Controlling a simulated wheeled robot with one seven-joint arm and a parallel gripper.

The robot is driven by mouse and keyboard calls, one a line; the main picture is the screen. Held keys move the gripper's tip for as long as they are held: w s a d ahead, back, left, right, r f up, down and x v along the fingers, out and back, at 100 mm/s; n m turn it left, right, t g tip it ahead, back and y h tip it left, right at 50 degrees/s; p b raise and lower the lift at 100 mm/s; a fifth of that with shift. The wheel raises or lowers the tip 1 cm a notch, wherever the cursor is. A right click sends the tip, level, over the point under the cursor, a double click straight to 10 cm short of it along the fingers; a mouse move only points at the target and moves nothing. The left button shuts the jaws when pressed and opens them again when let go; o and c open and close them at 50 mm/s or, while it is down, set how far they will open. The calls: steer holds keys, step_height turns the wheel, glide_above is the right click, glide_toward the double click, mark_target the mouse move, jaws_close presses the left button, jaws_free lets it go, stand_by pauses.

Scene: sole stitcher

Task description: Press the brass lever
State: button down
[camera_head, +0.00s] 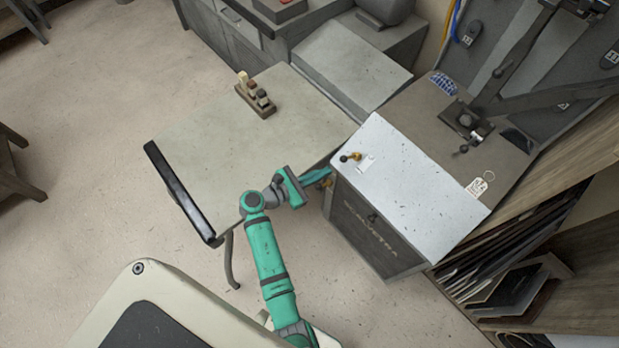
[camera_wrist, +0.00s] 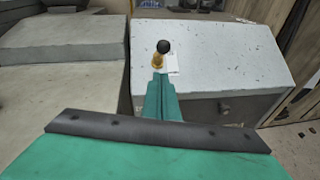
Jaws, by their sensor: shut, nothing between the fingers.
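The brass lever (camera_head: 354,156) has a black ball knob and sits at the left edge of the pale top of the grey machine (camera_head: 420,190). The lever also shows in the wrist view (camera_wrist: 157,61), just beyond my fingertips, with its black knob (camera_wrist: 163,46) above. My gripper (camera_head: 322,173) is shut and empty, its green fingers pointing at the machine's left side, a little below and left of the lever.
A beige table (camera_head: 240,135) stands left of the machine, with a small block holding several knobs (camera_head: 256,95) at its back. A white tag (camera_head: 480,184) lies on the machine's right end. A wooden rack (camera_head: 530,285) with panels stands at right. Open floor (camera_head: 80,110) lies left.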

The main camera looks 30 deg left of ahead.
mark_target(349, 158)
steer(key=shift+w+d+r, duration=0.4)
steer(key=shift+w+r, duration=0.15)
steer(key=shift+w, duration=0.1)
steer(key=shift+w+d+r, duration=0.4)
steer(key=shift+w+r, duration=0.15)
steer(key=shift+w, duration=0.05)
